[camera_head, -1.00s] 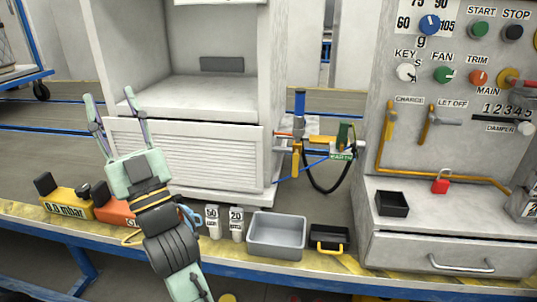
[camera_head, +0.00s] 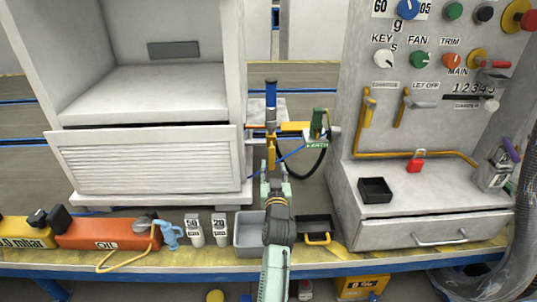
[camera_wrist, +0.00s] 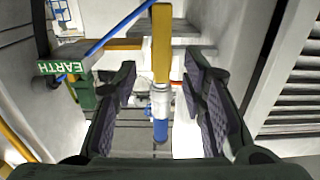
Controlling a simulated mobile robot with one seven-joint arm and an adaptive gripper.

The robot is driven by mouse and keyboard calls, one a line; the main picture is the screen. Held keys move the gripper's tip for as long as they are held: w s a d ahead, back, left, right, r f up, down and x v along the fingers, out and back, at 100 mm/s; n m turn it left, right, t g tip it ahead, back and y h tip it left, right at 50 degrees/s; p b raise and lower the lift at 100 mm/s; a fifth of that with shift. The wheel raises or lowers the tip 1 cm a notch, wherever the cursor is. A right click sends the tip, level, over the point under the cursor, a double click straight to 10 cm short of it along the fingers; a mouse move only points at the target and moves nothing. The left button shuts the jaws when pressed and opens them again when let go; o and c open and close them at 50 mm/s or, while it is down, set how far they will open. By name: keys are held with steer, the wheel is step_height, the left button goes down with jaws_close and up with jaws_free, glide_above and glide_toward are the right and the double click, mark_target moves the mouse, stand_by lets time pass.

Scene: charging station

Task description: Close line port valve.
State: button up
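A fitting with an upright blue cylinder (camera_head: 271,95) and a yellow lever (camera_head: 271,155) stands between the white cabinet and the grey panel. The lever hangs straight down; no "line port" label is readable. My gripper (camera_head: 274,172) is at the lever's lower end, pointing away from me. In the wrist view, my gripper (camera_wrist: 160,72) is open with its dark pads apart. The yellow lever (camera_wrist: 161,45) shows between the fingers, with a clear gap on each side. The silver fitting (camera_wrist: 161,100) and blue cylinder (camera_wrist: 160,131) appear below it. Contact cannot be told.
A green EARTH clamp (camera_head: 317,125) with a black cable is just right of the fitting. The grey panel carries CHARGE (camera_head: 368,108) and LET OFF (camera_head: 402,107) levers. A grey bin (camera_head: 247,235) and black tray (camera_head: 314,226) sit below. The white cabinet (camera_head: 145,160) is left.

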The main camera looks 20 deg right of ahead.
mark_target(272, 158)
steer(key=p+x, duration=0.1)
steer(key=x, duration=0.6)
steer(key=shift+a, duration=0.1)
steer(key=shift+c, duration=0.5)
jaws_close()
